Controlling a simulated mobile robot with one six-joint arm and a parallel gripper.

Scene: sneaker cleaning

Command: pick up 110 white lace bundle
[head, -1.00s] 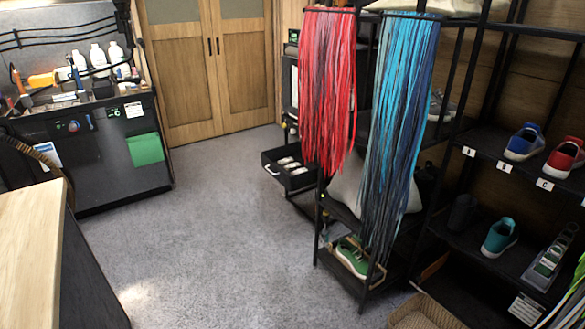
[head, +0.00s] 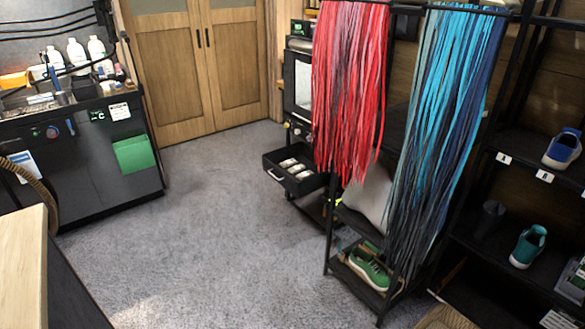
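Several small white bundles (head: 291,166) lie in an open black drawer (head: 313,184) near the middle of the head view. They are small at this distance, and I cannot read any number on them. The drawer sticks out to the left from a dark cabinet, low above the floor, with a light handle on its front. My gripper is not in view.
Red laces (head: 350,90) and blue laces (head: 440,130) hang from a black rack right of the drawer. A green shoe (head: 369,270) sits on the low shelf. A wooden-topped counter (head: 22,262) stands at left. Grey carpet (head: 200,240) between is clear.

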